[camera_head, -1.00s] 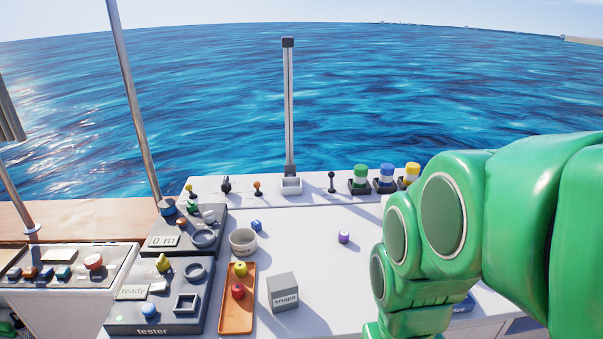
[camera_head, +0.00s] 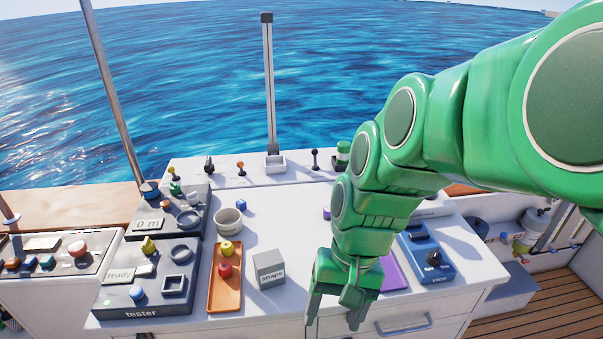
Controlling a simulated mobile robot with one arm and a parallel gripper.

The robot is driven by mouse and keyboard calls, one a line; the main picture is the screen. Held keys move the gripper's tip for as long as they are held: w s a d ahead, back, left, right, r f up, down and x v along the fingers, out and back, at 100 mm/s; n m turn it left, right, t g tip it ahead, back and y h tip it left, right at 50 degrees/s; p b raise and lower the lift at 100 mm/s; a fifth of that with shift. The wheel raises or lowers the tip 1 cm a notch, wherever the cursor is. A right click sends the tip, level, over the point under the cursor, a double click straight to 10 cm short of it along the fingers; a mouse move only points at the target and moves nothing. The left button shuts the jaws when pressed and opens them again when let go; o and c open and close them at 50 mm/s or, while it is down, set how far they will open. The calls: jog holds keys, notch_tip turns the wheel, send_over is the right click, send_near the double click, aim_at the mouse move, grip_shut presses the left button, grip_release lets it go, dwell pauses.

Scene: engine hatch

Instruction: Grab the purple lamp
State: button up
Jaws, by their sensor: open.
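The purple lamp (camera_head: 326,213) is a small purple piece on the white worktop (camera_head: 290,222). Only its left part shows at the edge of my green arm, which hides the rest. My gripper (camera_head: 333,316) is open and empty, with its fingers pointing down at the front edge of the worktop. It is nearer to the camera than the lamp and well apart from it.
A grey "snaps" box (camera_head: 269,269) stands left of my gripper. An orange tray (camera_head: 224,295) holds a yellow and a red piece. A purple mat (camera_head: 393,272) and a blue device (camera_head: 426,255) lie right.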

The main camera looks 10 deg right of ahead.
jog(key=w+a+m+y, duration=0.4)
jog(key=w+y, duration=0.1)
jog(key=w, duration=0.8)
jog(key=m+t+y, duration=0.5)
jog(key=m, duration=0.7)
send_near(328, 213)
jog(key=s+a+r, duration=0.3)
jog(key=s+a, duration=0.1)
jog(key=a, duration=0.2)
jog(key=s+a+r, duration=0.3)
jog(key=a+r, duration=0.1)
jog(key=a, duration=0.3)
jog(key=w+d+f+m+t, duration=0.1)
jog(key=w+d+f+m, duration=0.1)
jog(key=d+f, duration=0.1)
jog(key=w+d+f+m+t, duration=0.1)
jog(key=w+d+f+m, duration=0.1)
jog(key=d, duration=0.3)
jog(key=w+d+f+m+t, duration=0.2)
jog(key=d+f, duration=0.2)
jog(key=shift+w+d+f+m+h, duration=0.1)
jog(key=shift+f+m+h, duration=0.2)
jog(key=shift+h, duration=0.1)
jog(key=shift+r+x, duration=0.2)
jog(key=shift+x, duration=3.7)
jog(key=shift+w, duration=0.1)
jog(key=c, duration=1.1)
jog(key=shift+r, duration=0.15)
